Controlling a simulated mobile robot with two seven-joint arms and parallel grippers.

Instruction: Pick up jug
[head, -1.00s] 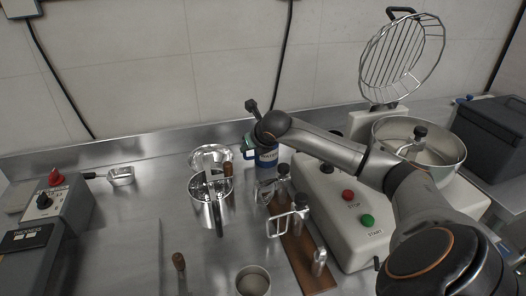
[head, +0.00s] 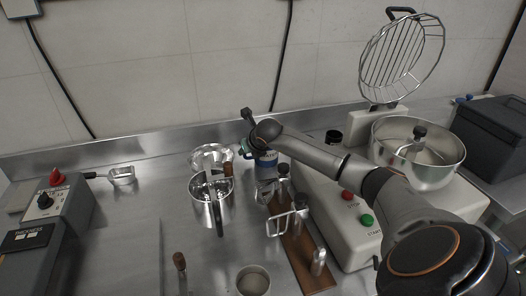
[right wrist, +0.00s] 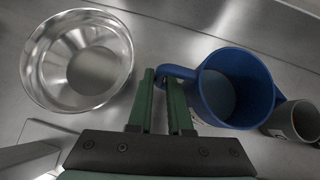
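The blue jug (head: 266,161) stands on the steel counter behind the small wooden board. In the right wrist view the jug (right wrist: 232,88) is seen from above, its mouth open and its loop handle pointing left. My right gripper (right wrist: 160,78) has its two green fingers close together, one on each side of the handle, and the handle fills the narrow gap at the tips. In the head view my right gripper (head: 247,148) is at the jug's left side, partly hidden by my wrist. My left gripper is not in view.
A shiny metal bowl (right wrist: 80,62) lies left of the fingers. A grey cup (right wrist: 294,121) stands right of the jug. A metal pitcher (head: 211,205) and the wooden board (head: 304,262) with metal tools are in front. A white machine (head: 340,235) is on the right.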

